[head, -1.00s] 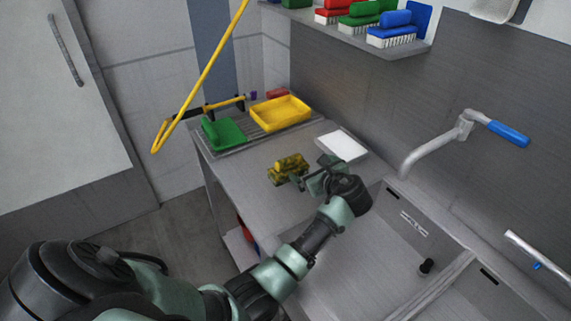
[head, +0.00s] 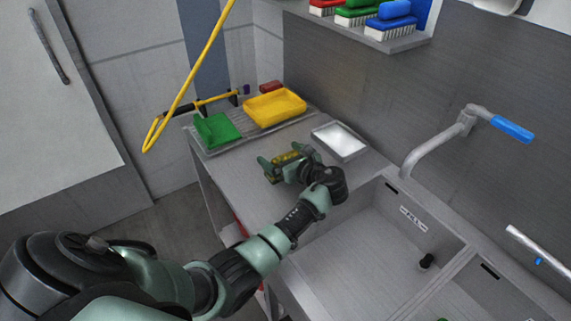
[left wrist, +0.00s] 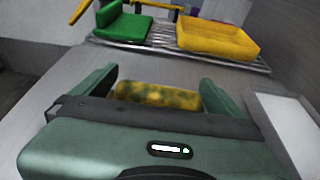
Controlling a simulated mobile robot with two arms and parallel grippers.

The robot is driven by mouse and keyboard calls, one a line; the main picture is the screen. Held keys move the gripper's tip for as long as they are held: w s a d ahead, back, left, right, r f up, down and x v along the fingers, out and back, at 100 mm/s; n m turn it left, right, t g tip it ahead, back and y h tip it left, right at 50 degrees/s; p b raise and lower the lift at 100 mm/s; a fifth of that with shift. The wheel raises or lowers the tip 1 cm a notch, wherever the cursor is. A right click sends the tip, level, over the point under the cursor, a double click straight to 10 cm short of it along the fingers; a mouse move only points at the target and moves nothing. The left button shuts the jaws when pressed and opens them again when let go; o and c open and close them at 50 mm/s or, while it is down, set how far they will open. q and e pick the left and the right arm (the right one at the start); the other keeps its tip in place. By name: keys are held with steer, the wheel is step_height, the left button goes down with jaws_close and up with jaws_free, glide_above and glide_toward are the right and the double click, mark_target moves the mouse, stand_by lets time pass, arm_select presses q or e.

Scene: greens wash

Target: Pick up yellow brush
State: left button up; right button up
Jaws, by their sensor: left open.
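The yellow brush (head: 283,158) lies on the steel counter left of the sink, with dark green patches on it. In the left wrist view the brush (left wrist: 157,95) sits between the two fingers, and its lower part is hidden behind the gripper body. My left gripper (head: 287,160) is open around the brush, one finger on each side of it. I cannot tell how high the fingers are above the counter. My right gripper is not in view.
A green dustpan-like item (head: 217,130) and a yellow tray (head: 275,107) stand on a rack behind. A white-filled tray (head: 340,140) is to the right. The sink (head: 375,235) and faucet (head: 440,140) are further right. Several brushes line the shelf (head: 400,43) above.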

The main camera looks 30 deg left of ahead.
arm_select(q)
steer(key=shift+w+a+f, duration=0.1)
steer(key=shift+a, duration=0.15)
steer(key=c, duration=1.6)
steer(key=shift+o, duration=0.2)
steer(key=shift+r, duration=0.2)
